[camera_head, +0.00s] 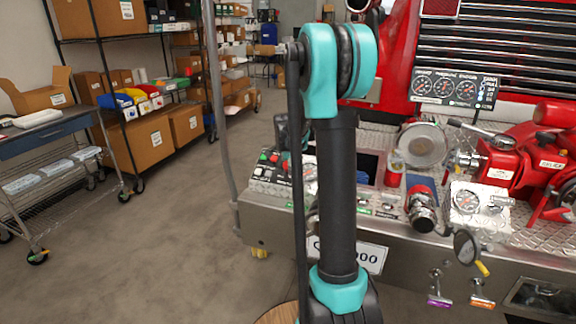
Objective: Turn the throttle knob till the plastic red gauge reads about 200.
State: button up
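My arm, with dark links and teal joints, stands upright across the middle of the view. My gripper's fingers do not show; a dark and teal part at the arm's left edge may belong to the wrist. A sloped control panel (267,176) with red and green knobs sits left of the arm, partly hidden by it. A round gauge at its right edge is partly covered. A silver box (480,208) with a white-faced gauge (467,202) and a small knob (494,209) stands at the right. I cannot tell which is the throttle knob or the red gauge, and no reading is legible.
The steel bumper (270,228) of a red truck carries the equipment. A black panel of several gauges (455,88) is behind. Shelves with boxes (148,146) and a cart (50,130) stand left; floor between is clear.

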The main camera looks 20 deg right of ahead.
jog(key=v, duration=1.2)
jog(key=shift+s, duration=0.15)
